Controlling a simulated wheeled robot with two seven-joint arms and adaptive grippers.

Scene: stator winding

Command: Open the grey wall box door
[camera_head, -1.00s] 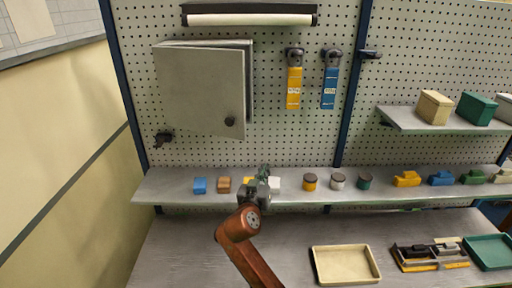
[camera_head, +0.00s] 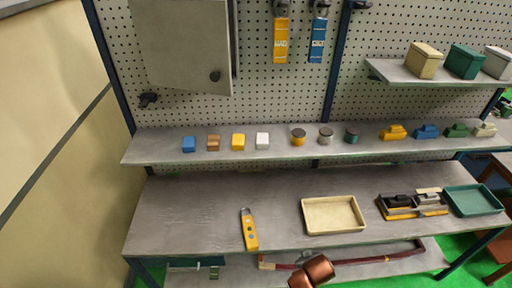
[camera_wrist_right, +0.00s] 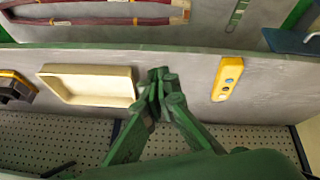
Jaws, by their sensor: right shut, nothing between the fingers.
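The grey wall box door (camera_head: 182,45) hangs on the pegboard at upper left in the head view, its top cut off. Its round dark knob (camera_head: 215,76) is near the lower right corner. A dark strip of the box body shows along the door's right edge; I cannot tell if the door is ajar. My right gripper (camera_wrist_right: 160,84) is shut and empty in the wrist view, above the bench between the cream tray (camera_wrist_right: 90,84) and the yellow handheld unit (camera_wrist_right: 228,78). My left gripper is not in view.
A narrow shelf (camera_head: 170,153) below the box holds several small blocks and pots. A black hook (camera_head: 148,99) sticks out left below the door. Yellow (camera_head: 281,40) and blue (camera_head: 317,42) tags hang right of it. The bench's left part is clear.

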